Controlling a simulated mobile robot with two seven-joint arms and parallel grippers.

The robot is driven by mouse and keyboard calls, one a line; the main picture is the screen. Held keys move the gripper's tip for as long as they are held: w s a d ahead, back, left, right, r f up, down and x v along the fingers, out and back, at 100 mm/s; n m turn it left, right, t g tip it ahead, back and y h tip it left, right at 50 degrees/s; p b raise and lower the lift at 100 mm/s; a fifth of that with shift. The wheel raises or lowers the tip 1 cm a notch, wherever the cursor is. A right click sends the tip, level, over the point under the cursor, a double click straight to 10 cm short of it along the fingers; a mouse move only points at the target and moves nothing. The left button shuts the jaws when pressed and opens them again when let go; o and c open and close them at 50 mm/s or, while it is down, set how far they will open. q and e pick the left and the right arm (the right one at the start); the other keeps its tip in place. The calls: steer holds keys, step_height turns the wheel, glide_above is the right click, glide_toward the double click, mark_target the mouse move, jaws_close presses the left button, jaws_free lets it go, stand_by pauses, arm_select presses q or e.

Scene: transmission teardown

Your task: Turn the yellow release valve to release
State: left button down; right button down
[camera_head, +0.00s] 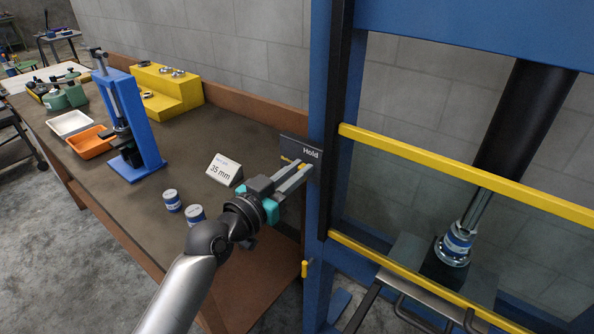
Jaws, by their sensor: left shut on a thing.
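My left gripper (298,171) reaches from the bottom of the picture to the dark panel (302,148) on the blue press frame (327,200). The panel bears the word "Hold". The gripper is shut at the panel, just below and left of that word. A small yellow part, which looks like the yellow release valve (287,159), shows beside the fingers. The fingers hide most of it, so its angle is hard to tell. My right gripper is out of view.
Yellow bars (460,172) cross the press front, with a black ram (520,130) behind. The wooden bench (150,213) at left holds a "35 mm" sign (224,170), small cans (172,200), a blue arbor press (150,150), an orange tray (84,151) and yellow steps (178,97).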

arm_select(q)
steer(key=shift+n, duration=0.3)
steer(key=n, duration=0.2)
steer(key=n+p, duration=0.1)
steer(key=shift+w+a+f+n, duration=0.1)
steer(key=shift+w+a+n, duration=0.15)
steer(key=shift+a+n, duration=0.15)
steer(key=shift+w+a+f+n+p, duration=0.1)
steer(key=shift+a+f+n+p, duration=0.2)
steer(key=shift+n, duration=1.95)
steer(key=shift+w+f+n+p, duration=0.15)
steer(key=shift+f+n, duration=0.25)
steer(key=shift+n, duration=1.8)
steer(key=shift+w+a+f+n+p, duration=0.15)
steer(key=shift+f+n, duration=0.2)
steer(key=shift+n, duration=1.9)
steer(key=c, duration=0.8)
jaws_free()
steer(key=shift+c, duration=0.2)
